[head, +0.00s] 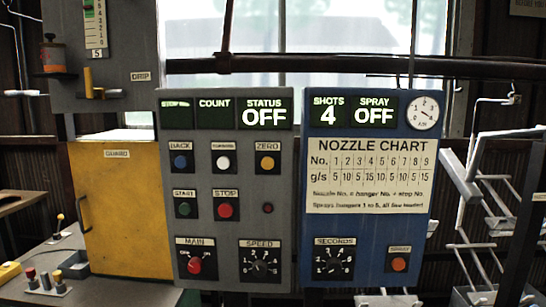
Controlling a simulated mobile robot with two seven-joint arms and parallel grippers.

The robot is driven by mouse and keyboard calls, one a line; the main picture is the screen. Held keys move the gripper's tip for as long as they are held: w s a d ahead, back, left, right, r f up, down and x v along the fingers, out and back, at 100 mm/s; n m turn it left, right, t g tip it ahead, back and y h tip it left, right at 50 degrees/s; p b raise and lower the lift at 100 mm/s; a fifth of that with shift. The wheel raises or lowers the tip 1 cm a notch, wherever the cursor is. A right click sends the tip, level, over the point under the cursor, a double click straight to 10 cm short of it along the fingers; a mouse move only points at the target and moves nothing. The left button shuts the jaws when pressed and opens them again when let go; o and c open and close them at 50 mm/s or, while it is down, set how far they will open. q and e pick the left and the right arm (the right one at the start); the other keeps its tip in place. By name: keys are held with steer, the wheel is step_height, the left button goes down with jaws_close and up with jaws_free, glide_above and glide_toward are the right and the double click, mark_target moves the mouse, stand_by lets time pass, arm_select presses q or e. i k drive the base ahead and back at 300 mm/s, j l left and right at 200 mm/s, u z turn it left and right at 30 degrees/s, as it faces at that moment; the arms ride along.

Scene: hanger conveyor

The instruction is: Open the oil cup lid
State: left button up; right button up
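A small cup with an orange-red body (53,58) and a dark top sits at the upper left, on a bracket on the grey panel; it looks like the oil cup. Its dark top (51,42) appears to be in place, with a small knob above it. No label on it can be read, so I cannot be sure it is the oil cup. Neither of my grippers shows in the head view.
A yellow lever (88,82) stands right of the cup, near a DRIP label (141,76). Below is a yellow guard door (128,210). Grey (222,150) and blue (368,230) control panels fill the middle. White hanger-like frames (480,215) stand at the right.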

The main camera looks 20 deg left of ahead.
mark_target(50, 36)
steer(key=u, duration=1.75)
steer(key=z, duration=0.5)
steer(key=i+j+z, duration=0.2)
steer(key=j, duration=0.15)
steer(key=i+j+z, duration=0.2)
steer(key=j, duration=0.15)
steer(key=i+j+z, duration=0.2)
steer(key=j, duration=0.15)
steer(key=i+j, duration=0.1)
steer(key=j, duration=0.4)
steer(key=i+j+z, duration=0.15)
steer(key=j, duration=0.4)
